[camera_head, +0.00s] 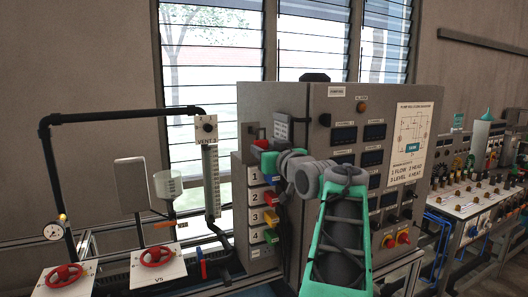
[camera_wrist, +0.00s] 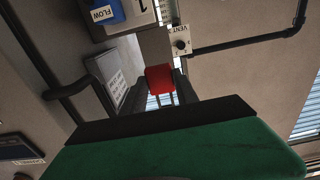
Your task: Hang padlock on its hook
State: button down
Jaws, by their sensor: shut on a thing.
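The red padlock (camera_wrist: 160,78) shows in the wrist view with two thin shackle legs below its body. My gripper (camera_wrist: 160,88) is shut on it, with dark fingers on either side. In the head view my gripper (camera_head: 262,150) is in front of the upper left part of the grey control cabinet (camera_head: 290,103), just above the numbered panel.
The numbered panel (camera_head: 240,172) carries blue, red, yellow and green pieces below my gripper. A white sign (camera_head: 281,128) is on the cabinet beside it. Left stand the VENT 3 tube (camera_head: 211,180), black pipe (camera_head: 120,116) and red valve wheels (camera_head: 66,274).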

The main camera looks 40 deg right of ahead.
jog(key=p+x, duration=0.1)
jog(key=x, duration=0.4)
jog(key=shift+w+d+p, duration=0.1)
jog(key=shift+w+p, duration=0.15)
jog(key=shift+p, duration=0.1)
dwell(0.4)
jog(key=shift+b, duration=0.35)
jog(key=shift+f, duration=0.1)
jog(key=shift+f+b, duration=0.65)
jog(key=shift+b, duration=0.2)
jog(key=c, duration=0.9)
grip_release()
